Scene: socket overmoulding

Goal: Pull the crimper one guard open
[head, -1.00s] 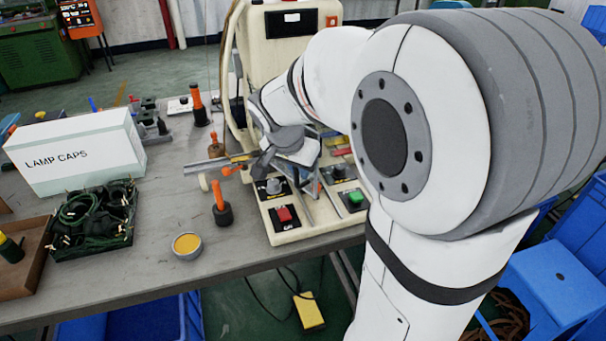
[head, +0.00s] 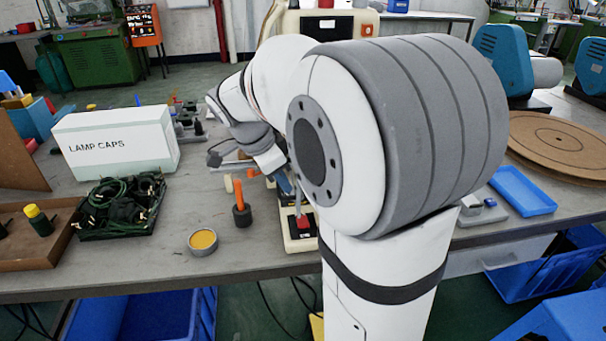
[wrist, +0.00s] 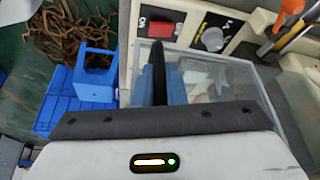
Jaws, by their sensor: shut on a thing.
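The crimper (head: 301,243) is a cream machine, mostly hidden behind my arm in the head view; its base shows a red button (head: 303,222). In the wrist view, the guard (wrist: 222,78) is a clear panel standing beside the crimper's control panel (wrist: 190,25). A black upright handle (wrist: 157,66) is at the guard's left part. My gripper (wrist: 160,88) has its blue fingers on either side of this handle and is shut on it. The gripper also shows partly in the head view (head: 284,183), where the guard cannot be made out.
An orange-handled tool (head: 241,205) and a round yellow tin (head: 203,241) stand on the grey bench (head: 150,262). A lamp caps box (head: 118,145) and a tray of green cables (head: 120,207) are at left. A blue tray (head: 522,190) lies at right. Blue bins are below.

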